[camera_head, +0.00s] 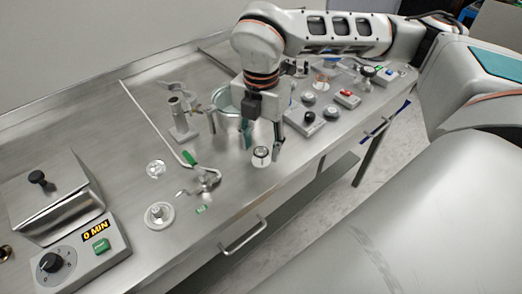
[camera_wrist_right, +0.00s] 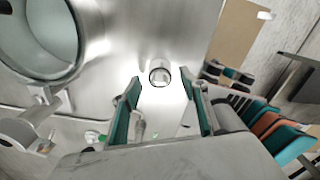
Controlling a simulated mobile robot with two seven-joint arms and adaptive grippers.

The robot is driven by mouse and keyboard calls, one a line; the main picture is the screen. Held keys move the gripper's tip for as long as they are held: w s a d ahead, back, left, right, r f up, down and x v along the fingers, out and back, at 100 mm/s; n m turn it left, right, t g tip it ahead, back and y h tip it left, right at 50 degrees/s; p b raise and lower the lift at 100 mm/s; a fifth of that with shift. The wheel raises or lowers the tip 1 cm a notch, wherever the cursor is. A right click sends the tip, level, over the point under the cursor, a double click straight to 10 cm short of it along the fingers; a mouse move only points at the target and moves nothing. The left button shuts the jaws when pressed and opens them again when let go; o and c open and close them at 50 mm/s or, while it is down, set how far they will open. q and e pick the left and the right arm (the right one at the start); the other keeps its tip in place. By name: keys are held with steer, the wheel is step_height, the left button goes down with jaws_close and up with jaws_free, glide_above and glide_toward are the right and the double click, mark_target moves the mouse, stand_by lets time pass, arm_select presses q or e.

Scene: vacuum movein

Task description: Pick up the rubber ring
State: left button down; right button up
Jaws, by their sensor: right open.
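A small round piece (camera_head: 261,158) with a pale side and a dark ring-like top stands on the steel bench. I take the dark ring to be the rubber ring, but it is too small to be sure. In the right wrist view the ring (camera_wrist_right: 160,66) shows as a thin dark rim around a bright centre. My right gripper (camera_head: 264,142) is open just above it, with one finger to each side. In the wrist view the piece lies just beyond the gap between the fingertips (camera_wrist_right: 161,82). The gripper holds nothing. My left gripper is not in view.
A metal pot (camera_head: 222,98) and a clamp stand (camera_head: 181,122) stand close left of the gripper. Control boxes (camera_head: 306,122) are on its right. A clear disc (camera_head: 156,169), a white knobbed disc (camera_head: 160,215) and a timer box (camera_head: 80,262) lie leftward. The bench's front edge is near.

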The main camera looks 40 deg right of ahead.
steer(key=shift+f, duration=0.1)
stand_by(0.3)
steer(key=c, duration=0.8)
